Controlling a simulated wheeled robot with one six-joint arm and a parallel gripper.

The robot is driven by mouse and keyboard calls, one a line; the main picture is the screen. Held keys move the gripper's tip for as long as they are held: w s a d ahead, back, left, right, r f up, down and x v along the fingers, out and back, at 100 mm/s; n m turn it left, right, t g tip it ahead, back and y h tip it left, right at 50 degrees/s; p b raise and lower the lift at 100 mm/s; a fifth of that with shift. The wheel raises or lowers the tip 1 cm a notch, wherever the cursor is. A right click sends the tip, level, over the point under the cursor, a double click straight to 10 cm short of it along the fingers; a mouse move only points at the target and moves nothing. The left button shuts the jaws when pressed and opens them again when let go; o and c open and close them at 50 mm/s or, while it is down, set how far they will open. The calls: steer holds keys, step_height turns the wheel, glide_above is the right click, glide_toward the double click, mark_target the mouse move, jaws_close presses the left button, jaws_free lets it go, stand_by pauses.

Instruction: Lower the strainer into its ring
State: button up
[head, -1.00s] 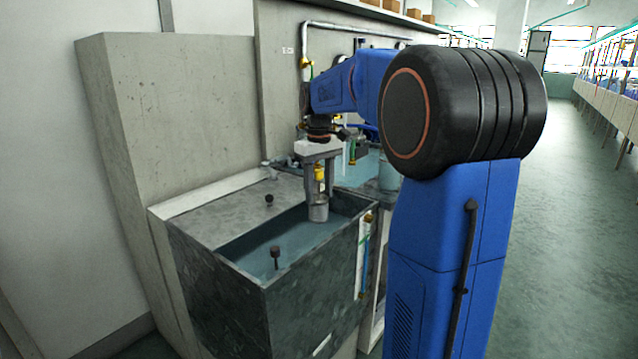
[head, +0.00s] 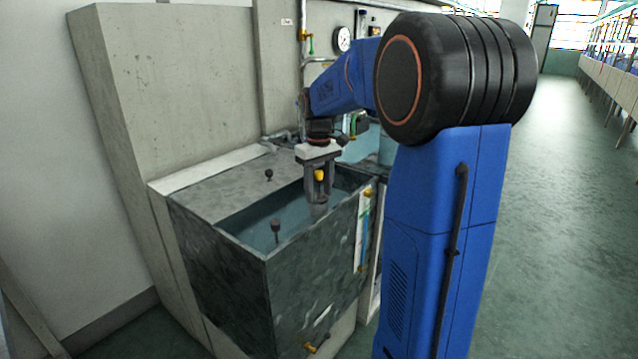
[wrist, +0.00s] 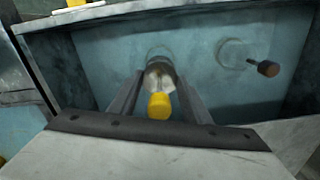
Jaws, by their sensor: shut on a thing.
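The strainer is a grey metal cup (head: 318,210) with a yellow grip, held upright inside the dark tank in the head view. My gripper (head: 318,192) points down and is shut on it. In the wrist view the strainer (wrist: 160,77) hangs between the two fingers, its yellow grip (wrist: 159,106) nearest the camera. A pale round rim (wrist: 158,52) shows just beyond the strainer and may be the ring. I cannot tell whether the strainer touches it. In the head view the tank's front wall hides the area under the strainer.
The stone tank (head: 310,275) has bluish inner walls. In the wrist view a second faint circle (wrist: 232,54) lies beside a dark knob (wrist: 268,68).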

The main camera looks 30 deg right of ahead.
mark_target(319, 209)
steer(key=shift+f, duration=2)
steer(key=shift+f, duration=1.55)
steer(key=o, duration=1.5)
steer(key=shift+o, duration=0.2)
steer(key=shift+r, duration=0.1)
steer(key=shift+r, duration=3.9)
steer(key=shift+r, duration=0.1)
step_height(319, 209, up, 17)
